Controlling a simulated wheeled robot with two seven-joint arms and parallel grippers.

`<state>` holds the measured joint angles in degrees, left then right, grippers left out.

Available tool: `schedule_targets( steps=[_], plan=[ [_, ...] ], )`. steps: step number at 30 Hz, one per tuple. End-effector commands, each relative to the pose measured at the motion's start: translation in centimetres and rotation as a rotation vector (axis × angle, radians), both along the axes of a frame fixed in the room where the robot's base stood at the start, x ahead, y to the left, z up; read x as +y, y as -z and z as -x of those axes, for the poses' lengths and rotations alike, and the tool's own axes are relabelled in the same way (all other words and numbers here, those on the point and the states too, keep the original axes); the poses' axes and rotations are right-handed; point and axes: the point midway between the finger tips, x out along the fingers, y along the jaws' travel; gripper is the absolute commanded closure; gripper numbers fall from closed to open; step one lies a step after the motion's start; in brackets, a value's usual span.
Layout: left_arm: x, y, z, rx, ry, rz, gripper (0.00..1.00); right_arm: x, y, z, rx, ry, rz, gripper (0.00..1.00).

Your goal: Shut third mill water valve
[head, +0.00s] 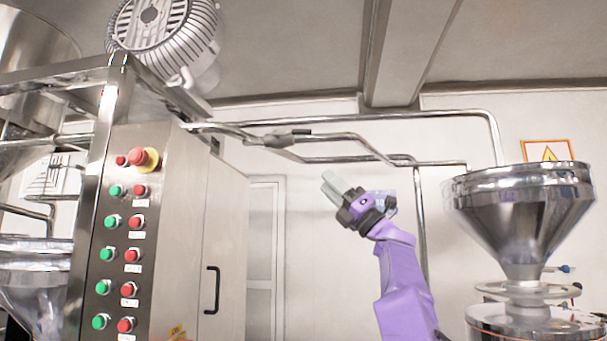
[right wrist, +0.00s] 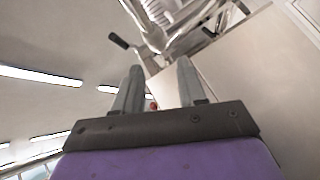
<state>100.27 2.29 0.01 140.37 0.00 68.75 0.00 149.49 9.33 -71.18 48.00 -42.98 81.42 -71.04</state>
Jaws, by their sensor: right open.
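A metal valve (head: 280,138) with a dark lever sits on the overhead pipe in the middle of the head view. A dark lever end (right wrist: 118,41) also shows beyond the fingers in the right wrist view; I cannot tell for certain that it is the same valve. My right gripper (head: 331,182) is raised below and to the right of this valve, apart from it. Its two grey fingers (right wrist: 158,78) are open with nothing held between them. A small blue-handled valve (head: 566,268) shows beside the mill at the right. My left gripper is not in view.
A steel control cabinet (head: 184,200) with red and green buttons stands at the left. A steel hopper (head: 525,215) stands at the right. Pipes (head: 440,116) run along the wall, and one drops behind my right arm. A ribbed motor (head: 165,35) hangs above the cabinet.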

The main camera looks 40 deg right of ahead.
Motion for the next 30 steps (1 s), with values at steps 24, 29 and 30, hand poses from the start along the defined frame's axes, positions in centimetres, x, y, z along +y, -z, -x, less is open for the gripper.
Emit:
schedule_targets(
  steps=[24, 29, 30],
  plan=[
    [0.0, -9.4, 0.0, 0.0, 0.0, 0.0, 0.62, 6.8, -12.9, -2.5, -0.066, 0.105, 0.225, 0.59],
    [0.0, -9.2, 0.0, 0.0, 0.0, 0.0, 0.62, 6.8, -12.7, -2.6, -0.067, 0.106, 0.224, 0.59],
    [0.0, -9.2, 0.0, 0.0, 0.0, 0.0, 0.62, 6.8, -12.7, -2.6, -0.067, 0.106, 0.224, 0.59]
  ],
)
